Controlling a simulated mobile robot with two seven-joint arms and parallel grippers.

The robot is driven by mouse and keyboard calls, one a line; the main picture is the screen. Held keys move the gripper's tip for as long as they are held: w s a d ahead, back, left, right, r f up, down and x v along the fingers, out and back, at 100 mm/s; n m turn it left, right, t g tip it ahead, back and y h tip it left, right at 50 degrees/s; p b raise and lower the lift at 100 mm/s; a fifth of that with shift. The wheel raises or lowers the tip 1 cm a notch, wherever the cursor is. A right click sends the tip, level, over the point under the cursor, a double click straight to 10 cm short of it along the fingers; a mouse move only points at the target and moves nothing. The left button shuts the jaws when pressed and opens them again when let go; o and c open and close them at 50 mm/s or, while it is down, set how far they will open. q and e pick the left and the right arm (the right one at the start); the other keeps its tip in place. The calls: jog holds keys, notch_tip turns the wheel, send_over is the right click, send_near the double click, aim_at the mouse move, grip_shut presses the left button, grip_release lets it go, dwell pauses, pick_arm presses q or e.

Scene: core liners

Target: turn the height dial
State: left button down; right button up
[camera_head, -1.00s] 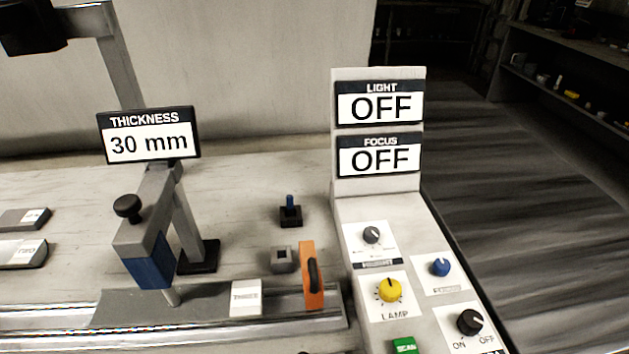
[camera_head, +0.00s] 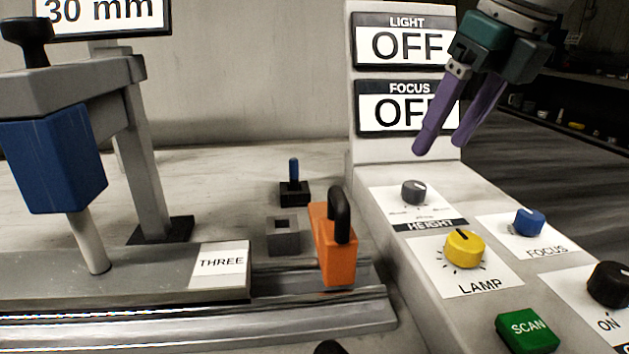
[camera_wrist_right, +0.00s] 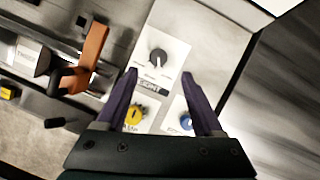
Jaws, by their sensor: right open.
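The height dial (camera_head: 413,192) is a small grey knob on a white plate marked HEIGHT, at the far end of the sloping control panel. It also shows in the right wrist view (camera_wrist_right: 158,56), beyond the fingertips. My right gripper (camera_head: 438,147) has purple fingers and hangs above the panel, in front of the FOCUS display. Its fingers are apart and empty, pointing down toward the dial without touching it. In the right wrist view the right gripper (camera_wrist_right: 160,75) is spread with the dial ahead between its tips. My left gripper is not in view.
The yellow LAMP knob (camera_head: 464,249), blue FOCUS knob (camera_head: 528,222), black ON knob (camera_head: 609,286) and green SCAN button (camera_head: 527,331) sit near the dial. An orange block with a black handle (camera_head: 335,245) stands left of the panel. The LIGHT display (camera_head: 405,42) reads OFF.

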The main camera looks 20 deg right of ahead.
aim_at(416, 185)
jog(key=b+x, duration=0.1)
jog(key=x, duration=0.7)
jog(key=shift+a, duration=0.1)
grip_shut()
